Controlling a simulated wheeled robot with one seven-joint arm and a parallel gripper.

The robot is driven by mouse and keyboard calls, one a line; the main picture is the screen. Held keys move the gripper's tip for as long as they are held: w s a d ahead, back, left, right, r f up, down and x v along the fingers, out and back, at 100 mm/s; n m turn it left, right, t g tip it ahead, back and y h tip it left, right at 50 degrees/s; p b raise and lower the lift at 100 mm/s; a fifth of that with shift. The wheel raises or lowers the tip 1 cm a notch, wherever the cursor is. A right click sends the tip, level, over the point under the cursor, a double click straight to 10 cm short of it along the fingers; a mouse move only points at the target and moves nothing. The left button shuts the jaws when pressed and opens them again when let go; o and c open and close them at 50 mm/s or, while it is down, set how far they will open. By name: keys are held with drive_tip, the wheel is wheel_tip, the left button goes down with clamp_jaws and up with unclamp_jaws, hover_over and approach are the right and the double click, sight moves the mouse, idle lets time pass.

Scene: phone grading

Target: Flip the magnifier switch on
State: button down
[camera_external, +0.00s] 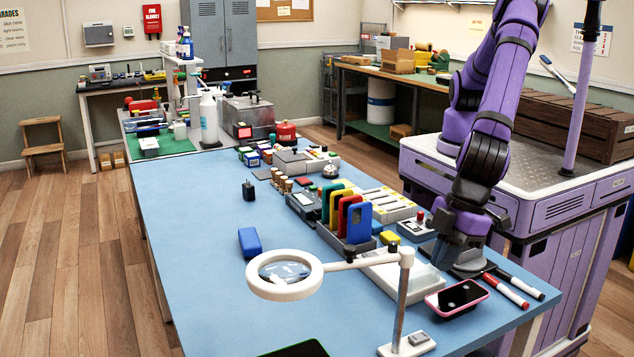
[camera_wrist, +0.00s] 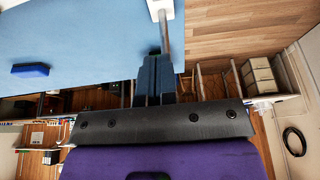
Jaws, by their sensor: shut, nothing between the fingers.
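The magnifier (camera_external: 286,275) has a white ring head on a white arm, held by a grey pole (camera_external: 402,305) on a white base (camera_external: 396,349) at the near edge of the table. A small grey switch (camera_external: 418,338) sits on the base; its position is too small to tell. My gripper (camera_external: 440,252) is above the table, behind and right of the pole, apart from the switch. In the wrist view the fingers of my gripper (camera_wrist: 155,78) are shut and empty. A grey pole (camera_wrist: 164,38) with a white piece at its top edge shows beyond them.
A pink-edged phone (camera_external: 457,298) lies right of the base, beside red and black markers (camera_external: 505,290). A rack of coloured phones (camera_external: 345,215) stands behind the magnifier. The table's left side (camera_external: 190,215) is mostly clear.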

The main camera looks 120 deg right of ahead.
sight(418, 336)
drive_tip(key=x, duration=1.2)
drive_tip(key=shift+s+f, duration=0.2)
drive_tip(key=shift+f, duration=0.25)
drive_tip(key=shift+w+f, duration=0.1)
drive_tip(key=shift+f, duration=0.5)
drive_tip(key=shift+w+f, duration=0.15)
drive_tip(key=shift+f, duration=0.2)
drive_tip(key=shift+s, duration=0.85)
